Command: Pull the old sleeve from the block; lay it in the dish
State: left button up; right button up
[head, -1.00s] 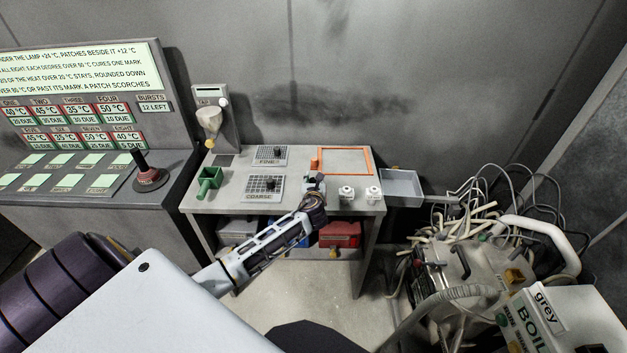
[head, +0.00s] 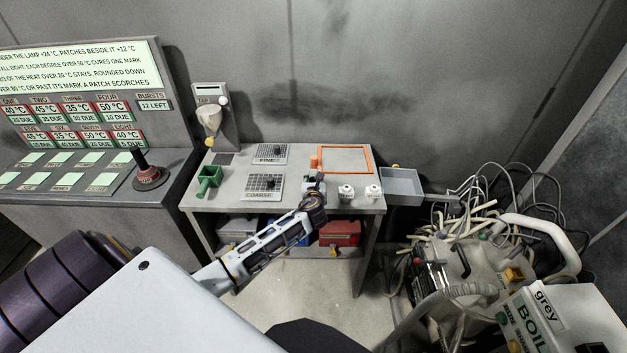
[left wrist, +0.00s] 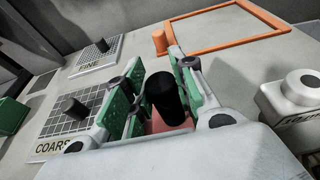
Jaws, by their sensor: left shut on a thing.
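My left gripper (head: 314,184) is low over the front middle of the grey bench, between the coarse pad and the white jars. In the left wrist view its green-padded jaws (left wrist: 155,88) are shut on a black cylinder (left wrist: 162,98), which I take to be the old sleeve's part. A pinkish-red surface (left wrist: 156,127) shows under it; I cannot tell whether this is the block or whether the two are joined. A shallow grey tray (head: 402,187), perhaps the dish, hangs at the bench's right end. My right gripper is not in view.
The bench (head: 225,205) holds a fine pad (head: 270,152), a coarse pad (head: 262,187), a green box (head: 208,180), an orange frame (head: 371,160), an orange peg (head: 314,162) and two white jars (head: 346,192). A cluttered hose machine (head: 450,260) stands at the right.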

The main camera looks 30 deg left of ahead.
pick_arm(q)
jog(key=shift+f, duration=0.3)
dwell(0.4)
jog(key=o, duration=1.1)
jog(key=shift+v, duration=6.05)
